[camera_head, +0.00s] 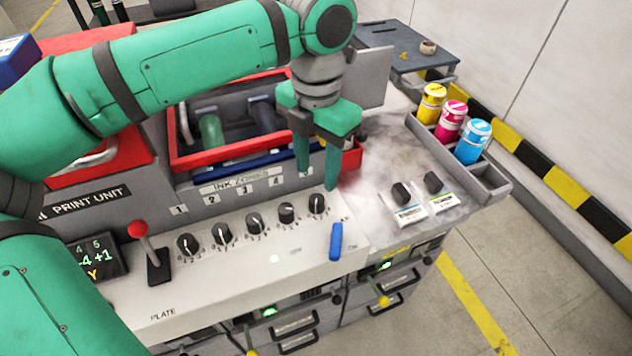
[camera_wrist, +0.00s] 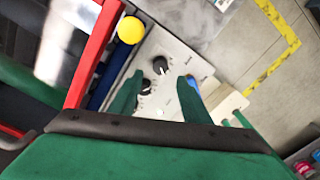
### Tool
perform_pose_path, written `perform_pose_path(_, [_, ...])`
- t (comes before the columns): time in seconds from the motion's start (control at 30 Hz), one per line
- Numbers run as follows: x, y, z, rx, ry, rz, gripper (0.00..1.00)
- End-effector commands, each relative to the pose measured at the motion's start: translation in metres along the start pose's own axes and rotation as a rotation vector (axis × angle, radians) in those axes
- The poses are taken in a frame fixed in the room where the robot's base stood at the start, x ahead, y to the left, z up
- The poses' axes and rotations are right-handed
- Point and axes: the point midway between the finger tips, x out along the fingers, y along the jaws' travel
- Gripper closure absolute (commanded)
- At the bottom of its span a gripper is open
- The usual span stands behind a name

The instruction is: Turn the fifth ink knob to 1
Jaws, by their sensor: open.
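The fifth ink knob (camera_head: 317,203) is the rightmost black knob in the row on the white sloped panel. Its white pointer line shows, but I cannot read its number. My gripper (camera_head: 317,178) points down just above and behind this knob, jaws open, with nothing between them. In the wrist view, my gripper (camera_wrist: 162,80) has its two green fingers apart, and a black knob (camera_wrist: 160,65), apparently the fifth, lies ahead between them. A neighbouring knob (camera_wrist: 146,87) is partly hidden by the left finger. I see no contact with the knob.
Several other ink knobs (camera_head: 287,213) continue to the left. A blue lever (camera_head: 336,242) stands close in front of the fifth knob. A red-handled lever (camera_head: 146,240) is at the left. The red-rimmed ink tray (camera_head: 232,158) lies behind. Two more knobs (camera_head: 401,194) sit at the right.

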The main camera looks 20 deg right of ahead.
Motion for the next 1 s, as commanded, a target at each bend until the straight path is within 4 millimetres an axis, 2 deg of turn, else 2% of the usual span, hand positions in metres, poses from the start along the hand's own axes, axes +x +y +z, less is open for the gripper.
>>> perform_pose_path(0.1, [-0.018,0.001,0.0,-0.001,-0.001,0.001,0.57])
perform_pose_path(0.3, [-0.032,0.0,0.0,-0.001,0.0,-0.001,0.57])
perform_pose_path(1.0, [-0.034,-0.003,0.002,0.006,0.0,-0.001,0.57])
